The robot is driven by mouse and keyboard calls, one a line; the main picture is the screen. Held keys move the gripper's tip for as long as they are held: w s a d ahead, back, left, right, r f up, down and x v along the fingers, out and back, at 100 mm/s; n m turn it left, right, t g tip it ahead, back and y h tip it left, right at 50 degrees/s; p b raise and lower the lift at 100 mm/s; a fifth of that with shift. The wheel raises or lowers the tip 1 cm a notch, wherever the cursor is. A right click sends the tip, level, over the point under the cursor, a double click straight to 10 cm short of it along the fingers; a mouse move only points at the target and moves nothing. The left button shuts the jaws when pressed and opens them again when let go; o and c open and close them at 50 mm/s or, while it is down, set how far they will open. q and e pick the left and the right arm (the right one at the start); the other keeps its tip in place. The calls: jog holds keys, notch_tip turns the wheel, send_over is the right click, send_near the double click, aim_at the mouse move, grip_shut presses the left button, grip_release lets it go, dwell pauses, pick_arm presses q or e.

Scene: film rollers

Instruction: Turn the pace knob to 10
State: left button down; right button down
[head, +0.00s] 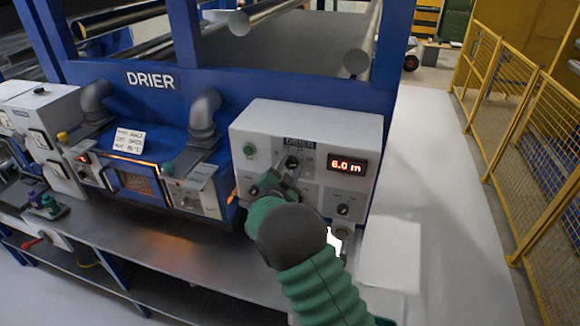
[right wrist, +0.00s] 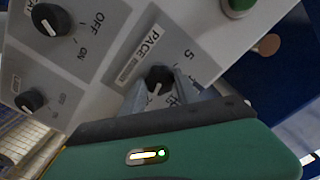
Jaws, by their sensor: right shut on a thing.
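The pace knob (right wrist: 157,79) is a small black dial with a pale pointer line, on a grey plate lettered PACE with a 5 on its scale. In the right wrist view the rest of the scale is partly hidden by my right gripper (right wrist: 166,92), which is shut on the knob. In the head view my right gripper (head: 287,172) reaches up from below to the white drier control box (head: 252,122), and its green wrist and sleeve hide part of the panel. The red display (head: 347,165) reads 6.0 m. My left gripper is not in view.
Another knob (head: 343,210) is low on the box, and a green button (head: 249,150) is at its left. An OFF/ON knob (right wrist: 48,19) is close by in the right wrist view. The grey bench (head: 150,258) runs in front. Yellow mesh fencing (head: 530,130) stands right, beyond clear floor.

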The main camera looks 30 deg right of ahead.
jog(key=c, duration=1.1)
grip_release()
jog(key=shift+a+f, duration=0.15)
jog(key=shift+f, duration=0.35)
jog(key=shift+o, duration=1)
jog(key=shift+r, duration=0.25)
jog(key=b+v, duration=0.6)
jog(key=v, duration=1.1)
jog(key=shift+w, duration=0.1)
